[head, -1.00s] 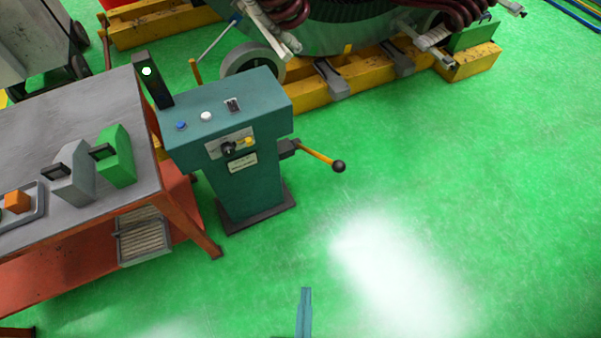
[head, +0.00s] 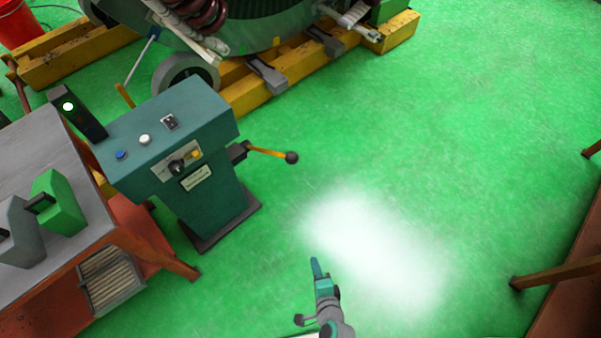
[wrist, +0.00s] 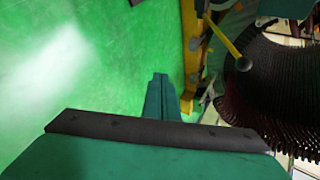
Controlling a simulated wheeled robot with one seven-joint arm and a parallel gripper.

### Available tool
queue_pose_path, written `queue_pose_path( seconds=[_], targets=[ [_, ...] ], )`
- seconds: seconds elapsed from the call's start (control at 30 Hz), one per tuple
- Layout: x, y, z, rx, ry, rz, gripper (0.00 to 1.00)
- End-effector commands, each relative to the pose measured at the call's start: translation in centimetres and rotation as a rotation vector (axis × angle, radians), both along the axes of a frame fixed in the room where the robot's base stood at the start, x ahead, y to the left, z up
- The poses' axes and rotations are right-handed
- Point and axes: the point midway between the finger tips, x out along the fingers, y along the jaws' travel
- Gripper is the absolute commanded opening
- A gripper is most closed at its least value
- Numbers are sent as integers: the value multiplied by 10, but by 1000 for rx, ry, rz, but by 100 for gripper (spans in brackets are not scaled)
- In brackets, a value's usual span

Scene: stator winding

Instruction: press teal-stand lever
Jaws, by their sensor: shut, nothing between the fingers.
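The teal stand (head: 205,205) stands on the green floor left of centre in the head view. Its lever (head: 268,153) sticks out from its right side, a yellow-orange rod ending in a dark ball knob (head: 291,157). The wrist view shows the lever rod (wrist: 222,38) and its ball (wrist: 243,64) at upper right. My gripper (head: 315,268) is in front of and below the lever in the head view, well apart from it. Its fingers are shut and empty, and the closed tips (wrist: 160,80) show in the wrist view.
An orange-legged bench (head: 150,245) with green and grey blocks stands left of the stand. The large stator (head: 270,28) rests on yellow beams (head: 245,95) behind it. A brown table (head: 560,310) is at lower right. The floor right of the lever is clear.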

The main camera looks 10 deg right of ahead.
Motion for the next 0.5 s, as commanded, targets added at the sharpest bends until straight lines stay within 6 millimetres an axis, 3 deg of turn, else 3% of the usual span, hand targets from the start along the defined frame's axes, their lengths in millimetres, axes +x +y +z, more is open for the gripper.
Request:
queue_pose_path(
  seconds=[0.1,0.27,0.5],
  targets=[
    [27,-9,-13,223,4,-94,0],
    [62,-16,-18,539,3,-199,0],
    [120,-31,1,1019,-14,-300,0]
  ],
)
